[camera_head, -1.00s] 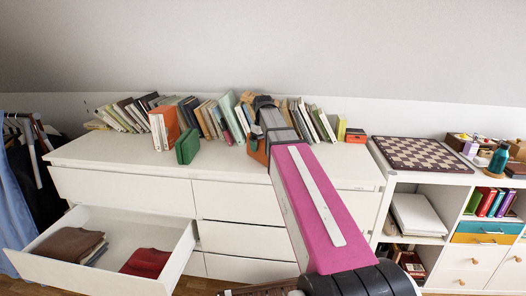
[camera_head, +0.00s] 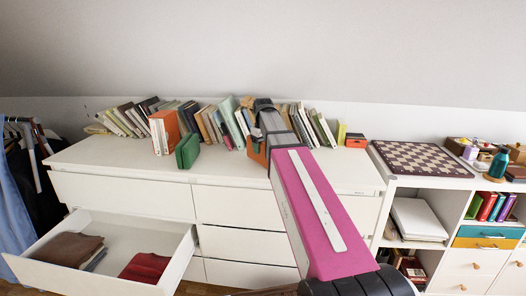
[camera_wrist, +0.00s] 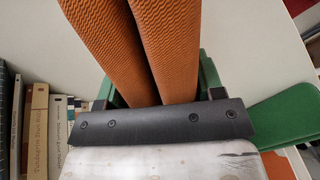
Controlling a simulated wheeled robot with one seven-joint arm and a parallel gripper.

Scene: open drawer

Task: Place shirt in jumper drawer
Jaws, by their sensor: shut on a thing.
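My gripper (camera_head: 262,118) is over the back of the white dresser top, in front of the row of books.
A green box-like object (camera_head: 187,150) and an orange book (camera_head: 163,132) stand left of my gripper. Books (camera_head: 210,123) line the dresser's back. A shelf unit with a chessboard (camera_head: 422,158) stands right. The dresser top's left front (camera_head: 110,160) is clear.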

